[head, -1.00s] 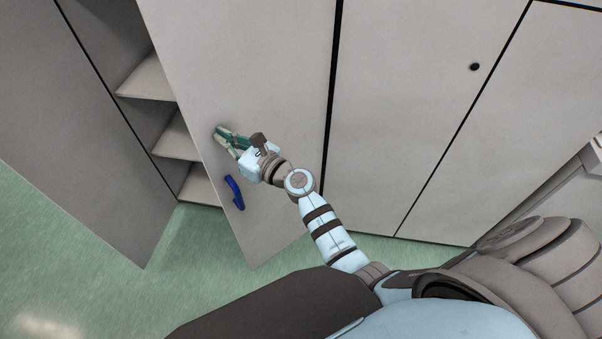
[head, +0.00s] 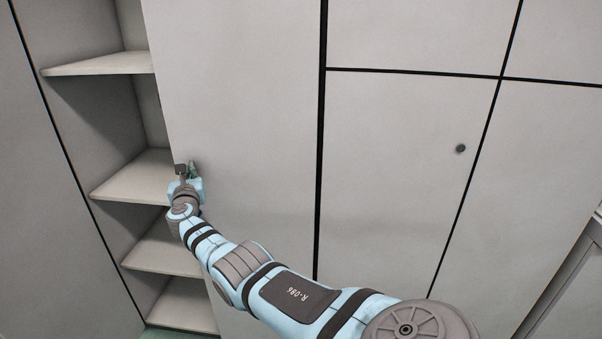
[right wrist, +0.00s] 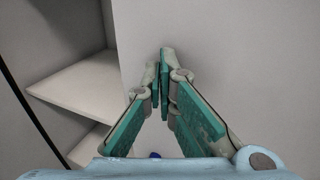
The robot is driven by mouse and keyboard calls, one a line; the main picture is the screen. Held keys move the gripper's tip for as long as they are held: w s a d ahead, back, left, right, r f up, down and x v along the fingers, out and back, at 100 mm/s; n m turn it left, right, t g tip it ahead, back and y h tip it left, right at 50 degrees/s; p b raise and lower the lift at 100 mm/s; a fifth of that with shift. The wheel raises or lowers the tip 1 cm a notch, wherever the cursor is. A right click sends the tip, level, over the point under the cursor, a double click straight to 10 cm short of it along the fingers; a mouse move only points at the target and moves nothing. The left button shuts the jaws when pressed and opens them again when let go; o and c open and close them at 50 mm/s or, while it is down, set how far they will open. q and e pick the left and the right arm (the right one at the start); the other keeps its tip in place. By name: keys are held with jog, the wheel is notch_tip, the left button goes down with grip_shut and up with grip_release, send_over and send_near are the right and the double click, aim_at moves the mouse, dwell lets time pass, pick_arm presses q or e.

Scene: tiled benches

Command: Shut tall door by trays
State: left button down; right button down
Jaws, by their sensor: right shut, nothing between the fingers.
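A tall pale door (head: 235,120) hangs partly open. Its free left edge leaves a view into the cupboard, and its hinge side lies by the dark vertical gap on the right. My right gripper (head: 187,167) is at the door's face near that free edge, its fingers together and empty. In the right wrist view the shut green-padded fingers (right wrist: 163,65) point at the door's face (right wrist: 240,50); I cannot tell whether they touch it. My left gripper is out of view.
Pale shelves (head: 130,178) show inside the open cupboard. Another grey panel (head: 25,200) stands at the left. Closed panels (head: 400,150) with a dark round knob (head: 460,148) are to the right. A little green floor shows at the bottom.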

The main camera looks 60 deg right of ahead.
jog(key=shift+s+r+p, duration=0.1)
jog(key=shift+r+p, duration=0.05)
jog(key=shift+p, duration=0.25)
jog(key=shift+a, duration=0.15)
jog(key=s+a+p, duration=0.6)
jog(key=a+p, duration=0.2)
jog(key=a, duration=0.4)
